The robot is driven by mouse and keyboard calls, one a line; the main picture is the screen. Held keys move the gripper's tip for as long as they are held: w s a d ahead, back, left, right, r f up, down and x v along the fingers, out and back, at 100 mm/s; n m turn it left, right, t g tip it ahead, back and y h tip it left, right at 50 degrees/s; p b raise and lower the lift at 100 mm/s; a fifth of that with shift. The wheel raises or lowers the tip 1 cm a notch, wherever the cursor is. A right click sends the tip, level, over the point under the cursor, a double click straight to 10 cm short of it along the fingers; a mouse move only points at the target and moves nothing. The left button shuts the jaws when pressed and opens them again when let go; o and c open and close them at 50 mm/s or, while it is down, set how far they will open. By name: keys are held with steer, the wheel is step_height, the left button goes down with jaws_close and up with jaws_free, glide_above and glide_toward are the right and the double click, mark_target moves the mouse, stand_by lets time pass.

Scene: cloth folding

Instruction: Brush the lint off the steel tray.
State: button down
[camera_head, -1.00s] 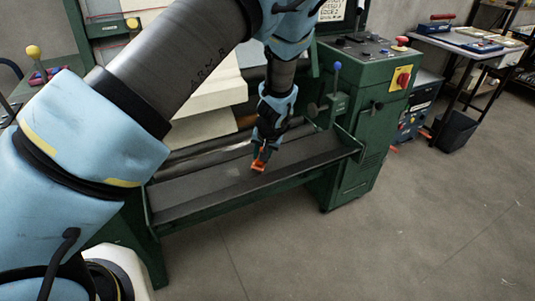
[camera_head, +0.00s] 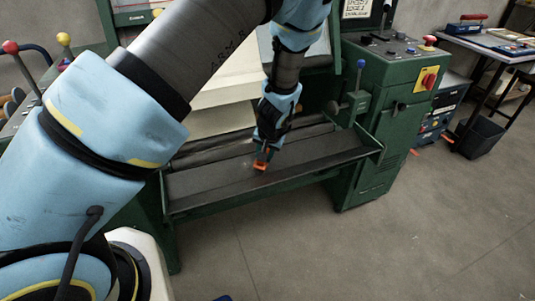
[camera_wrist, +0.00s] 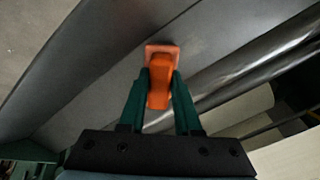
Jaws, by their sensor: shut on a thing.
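My gripper (camera_head: 262,158) is shut on an orange brush (camera_head: 259,167), held low over the steel tray (camera_head: 215,183). In the wrist view the gripper (camera_wrist: 159,92) has its two green fingers on either side of the orange handle (camera_wrist: 159,90). The brush's pale pinkish end (camera_wrist: 162,50) points at the tray surface (camera_wrist: 110,75); I cannot tell whether it touches. The tray is long, dark grey and sits in a green machine frame. A faint pale patch shows on the tray near the brush in the head view, but I cannot make out lint clearly.
A steel roller (camera_wrist: 245,75) runs along the tray's back side. Cream cloth (camera_head: 215,110) hangs behind it. The green control cabinet (camera_head: 385,130) with a blue-knobbed lever (camera_head: 361,75) stands at the tray's right end. The floor in front (camera_head: 330,245) is mostly clear.

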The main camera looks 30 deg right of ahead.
mark_target(255, 165)
steer(key=shift+w+a+r, duration=0.1)
steer(key=shift+w+a, duration=0.1)
steer(key=shift+a, duration=1.35)
steer(key=shift+w+a, duration=0.15)
steer(key=shift+a, duration=0.8)
steer(key=shift+w+a, duration=0.1)
steer(key=shift+a, duration=0.85)
steer(key=shift+p+v, duration=1.75)
steer(key=shift+v, duration=1.15)
steer(key=p+v, duration=0.2)
steer(key=v, duration=0.1)
